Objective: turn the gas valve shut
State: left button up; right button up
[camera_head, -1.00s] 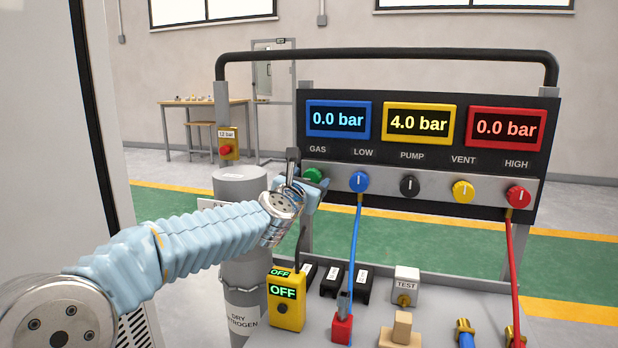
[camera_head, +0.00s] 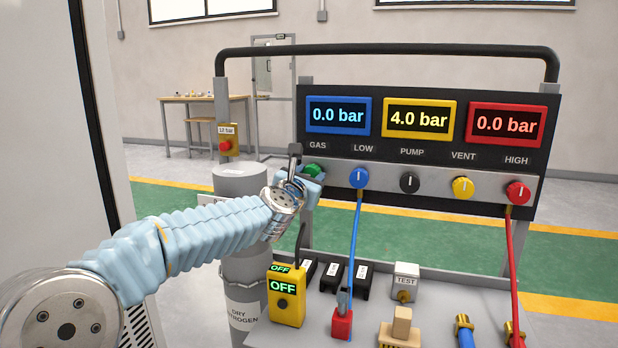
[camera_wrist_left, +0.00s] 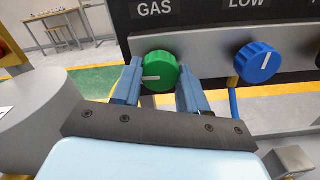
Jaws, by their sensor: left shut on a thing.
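The gas valve is a green knob (camera_head: 313,171) under the GAS label at the left end of the panel's grey strip. In the left wrist view the green knob (camera_wrist_left: 160,72) sits between the two blue fingers, its white mark lying nearly level and pointing left. My left gripper (camera_wrist_left: 157,88) is shut on the knob, with a finger on each side. In the head view my left gripper (camera_head: 309,184) reaches the knob from the lower left and hides part of it. My right gripper is in neither view.
Right of it sit the blue LOW knob (camera_head: 359,178), black PUMP knob (camera_head: 410,182), yellow VENT knob (camera_head: 462,188) and red HIGH knob (camera_head: 517,193). The yellow display (camera_head: 419,119) reads 4.0 bar; the blue and red ones read 0.0 bar. A grey cylinder (camera_head: 241,185) stands beside my left arm.

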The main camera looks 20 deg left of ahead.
pick_arm(q)
jog(key=m, duration=0.8)
jog(key=shift+m+p, duration=0.35)
jog(key=shift+m, duration=0.05)
jog(key=m+p, duration=0.1)
jog(key=m, duration=0.3)
jog(key=shift+d+m, duration=0.1)
jog(key=shift+m, duration=0.2)
jog(key=shift+f+m+p, duration=0.15)
jog(key=shift+m+p, duration=0.3)
jog(key=shift+m, duration=1.55)
jog(key=o, duration=1.1)
jog(key=shift+c, duration=0.2)
jog(key=shift+s, duration=0.1)
